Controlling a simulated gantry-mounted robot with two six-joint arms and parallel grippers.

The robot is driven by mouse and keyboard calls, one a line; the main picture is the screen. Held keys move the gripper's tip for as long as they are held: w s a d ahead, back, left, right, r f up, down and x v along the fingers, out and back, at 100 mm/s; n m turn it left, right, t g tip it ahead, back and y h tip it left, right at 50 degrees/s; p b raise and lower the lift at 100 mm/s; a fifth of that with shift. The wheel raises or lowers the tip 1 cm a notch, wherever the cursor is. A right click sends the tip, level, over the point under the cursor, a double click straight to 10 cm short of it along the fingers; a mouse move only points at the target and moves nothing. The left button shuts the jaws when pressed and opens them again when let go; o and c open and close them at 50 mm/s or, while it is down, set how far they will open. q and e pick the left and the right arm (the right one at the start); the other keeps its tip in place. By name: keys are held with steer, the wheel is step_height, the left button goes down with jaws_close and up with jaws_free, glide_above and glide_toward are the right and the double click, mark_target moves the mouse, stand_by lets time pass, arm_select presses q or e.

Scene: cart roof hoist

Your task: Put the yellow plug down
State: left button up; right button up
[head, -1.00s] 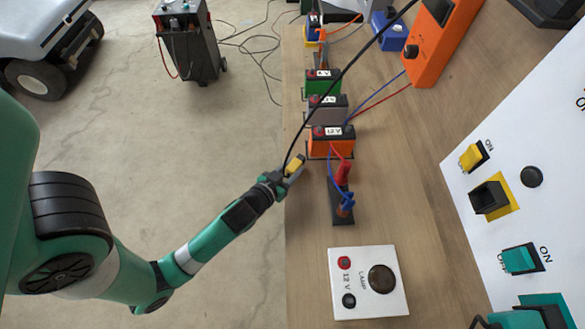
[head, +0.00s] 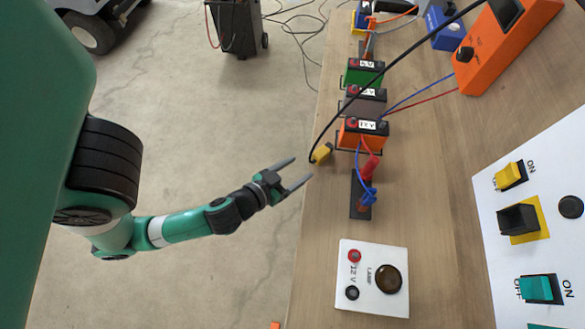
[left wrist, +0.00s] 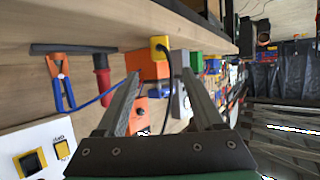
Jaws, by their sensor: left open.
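The yellow plug (head: 321,153) lies at the left edge of the wooden bench, beside the orange battery block (head: 361,134). Its black cable (head: 349,82) arches up and away to the upper right. In the left wrist view the plug (left wrist: 159,46) shows beyond the fingertips with its cable attached. My left gripper (head: 302,169) is open and empty, off the bench edge at the lower left of the plug, with a gap between them. My right gripper is not in view.
Grey and green battery blocks (head: 363,74) stand in a row behind the orange one. A dark holder (head: 360,195) with red and blue clips and a white lamp box (head: 374,278) stand nearer. A switch panel (head: 550,240) fills the right. Bare bench lies between.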

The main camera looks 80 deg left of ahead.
arm_select(q)
steer(key=shift+v, duration=0.75)
steer(key=shift+r, duration=0.1)
steer(key=w+d+r+m+t+h, duration=0.1)
steer(key=w+d+r+t, duration=0.25)
steer(key=w+r, duration=0.6)
steer(key=w+d+r+t+h, duration=0.1)
steer(key=w+d+r+t, duration=0.25)
steer(key=w+r, duration=0.65)
steer(key=s+d+r+m+t+h, duration=0.1)
steer(key=d+r+m+t+h, duration=0.1)
steer(key=r, duration=0.9)
steer(key=s+d+r+m+t+h, duration=0.1)
steer(key=d+r+m+t+h, duration=0.1)
steer(key=r, duration=1)
steer(key=s+d+r+m+t+h, duration=0.1)
steer(key=r+t, duration=0.4)
steer(key=r, duration=0.7)
steer(key=d+m+h, duration=0.1)
steer(key=m+h, duration=0.1)
steer(key=shift+s+d+r+t+h, duration=0.2)
steer(key=shift+s+d+t+h, duration=0.1)
steer(key=shift+s+h, duration=0.1)
steer(key=shift+o, duration=0.5)
steer(key=shift+r, duration=0.15)
